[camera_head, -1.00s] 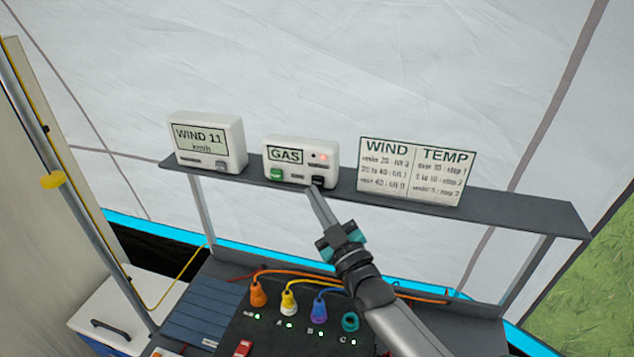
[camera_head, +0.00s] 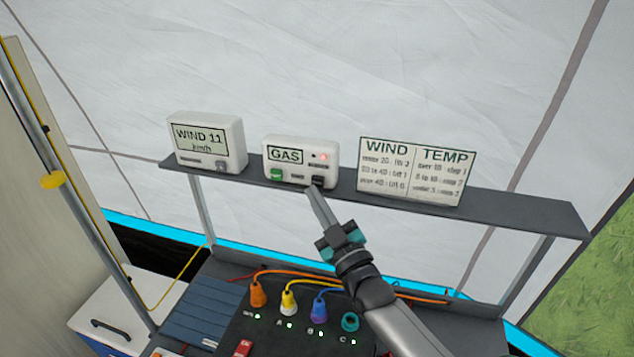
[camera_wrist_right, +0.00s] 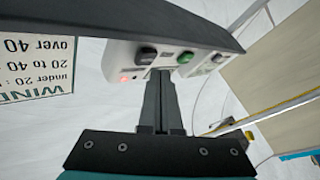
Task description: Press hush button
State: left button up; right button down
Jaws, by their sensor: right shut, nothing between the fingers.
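The white gas alarm (camera_head: 270,147) stands on the dark shelf, with a "GAS" screen and a lit red light. A green button (camera_head: 277,174) is at its lower left and a dark button (camera_head: 318,181) at its lower right; I cannot read which is marked hush. My right gripper (camera_head: 314,190) is shut and empty, its tip at the alarm's front just below the dark button. In the right wrist view, upside down, the fingertips (camera_wrist_right: 160,74) are close to the dark button (camera_wrist_right: 146,54), beside the green one (camera_wrist_right: 185,57). I cannot tell whether they touch it. My left gripper is out of view.
A wind meter (camera_head: 207,140) stands left of the alarm and a wind and temperature chart (camera_head: 413,171) to its right. The shelf (camera_head: 520,208) runs beneath them. Below are a panel with coloured plugs (camera_head: 289,302) and cables. A pole (camera_head: 70,195) stands at the left.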

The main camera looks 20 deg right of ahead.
jog(key=shift+w+d, duration=0.3)
jog(key=shift+w, duration=0.05)
jog(key=shift+w+d+b, duration=0.25)
jog(key=shift+w+b, duration=0.1)
jog(key=shift+w, duration=0.05)
dwell(0.8)
jog(key=shift+s+a, duration=0.1)
jog(key=shift+s, duration=0.05)
jog(key=shift+s+a+p, duration=0.4)
jog(key=shift+s+p, duration=0.2)
jog(key=shift+s, duration=0.05)
jog(key=shift+a, duration=0.1)
jog(key=s+a+p, duration=0.1)
jog(key=s+p, duration=0.1)
jog(key=s+a, duration=0.1)
jog(key=s, duration=0.1)
jog(key=shift+a+p, duration=0.35)
jog(key=shift+p, duration=0.05)
